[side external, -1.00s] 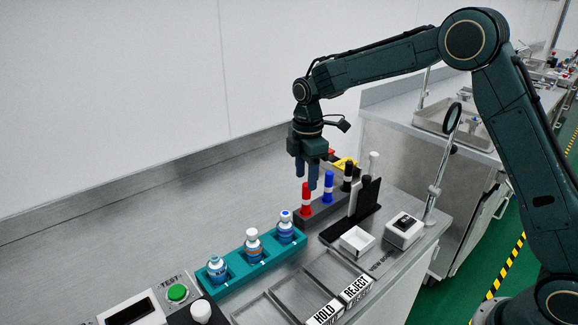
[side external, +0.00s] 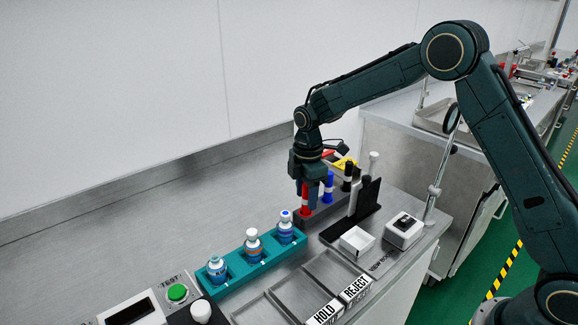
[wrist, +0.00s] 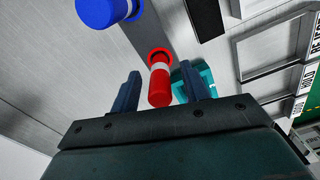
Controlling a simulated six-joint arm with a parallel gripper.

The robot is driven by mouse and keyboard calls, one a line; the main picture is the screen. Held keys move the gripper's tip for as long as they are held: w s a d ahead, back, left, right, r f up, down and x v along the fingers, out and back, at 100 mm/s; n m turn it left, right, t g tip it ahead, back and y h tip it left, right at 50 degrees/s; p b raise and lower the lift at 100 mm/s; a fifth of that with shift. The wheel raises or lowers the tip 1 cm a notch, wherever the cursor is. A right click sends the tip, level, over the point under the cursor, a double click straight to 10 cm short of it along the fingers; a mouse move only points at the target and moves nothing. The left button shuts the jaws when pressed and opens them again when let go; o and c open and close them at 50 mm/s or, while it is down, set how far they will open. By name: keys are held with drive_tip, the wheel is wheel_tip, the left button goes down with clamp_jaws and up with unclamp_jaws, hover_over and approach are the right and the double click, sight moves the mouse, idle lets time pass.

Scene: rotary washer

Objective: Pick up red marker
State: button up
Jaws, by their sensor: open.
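The red marker (side external: 305,199) stands upright in a dark grey holder (side external: 322,213), at its left end. In the wrist view the red marker (wrist: 160,84) lies between my two open fingers, with a gap to each. My gripper (side external: 306,190) points down over it, and the fingers reach down around the marker's height. In the wrist view my gripper (wrist: 163,90) is open and holds nothing. The blue marker (side external: 327,187) stands right beside it in the same holder and shows at the top left of the wrist view (wrist: 105,8).
A black marker (side external: 347,178) stands farther along the holder. A teal rack (side external: 268,263) with three bottles lies to the left. The bench at the back left is clear.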

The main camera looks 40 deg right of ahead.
idle(0.4)
clamp_jaws()
drive_tip(key=shift+r, duration=0.15)
wheel_tip(320, 180, up, 20)
idle(0.8)
drive_tip(key=shift+r, duration=0.2)
idle(0.6)
drive_tip(key=shift+r, duration=0.7)
drive_tip(key=shift+r, duration=0.7)
drive_tip(key=shift+r, duration=0.65)
